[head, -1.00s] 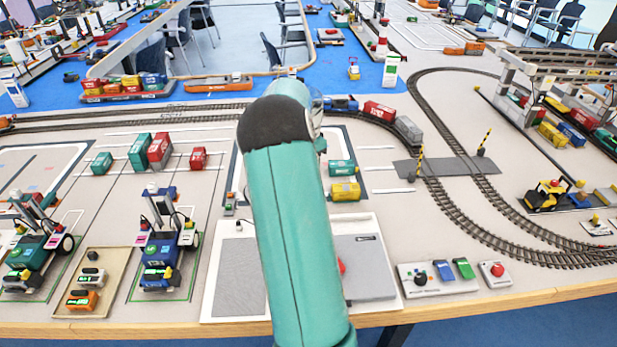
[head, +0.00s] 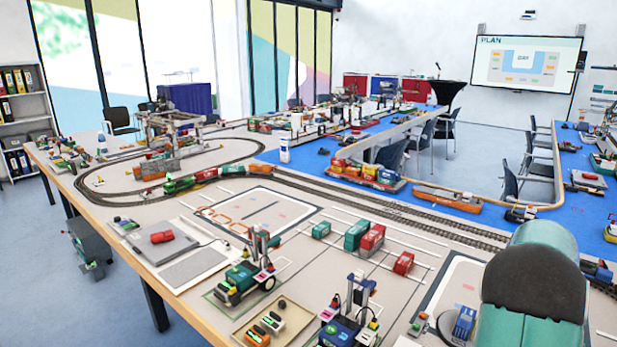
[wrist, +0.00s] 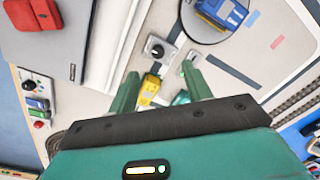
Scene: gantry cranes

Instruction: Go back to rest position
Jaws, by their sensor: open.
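My gripper (wrist: 160,82) shows in the wrist view with its two green fingers spread apart. Nothing is between them but the model table below, with a small yellow piece (wrist: 149,90) and a teal piece (wrist: 181,98) lying beyond the fingertips. The fingers look clear of both. In the head view my teal arm rises at the bottom right corner, and its gripper is out of that picture. A blue block (head: 464,322) sits on a dark disc there. The blue block also shows at the top of the wrist view (wrist: 222,12).
The model table (head: 160,205) carries a curved railway track (head: 380,207), red and green containers (head: 372,238), small vehicles (head: 243,277) and a gantry crane (head: 170,128). The floor at the left is otherwise open.

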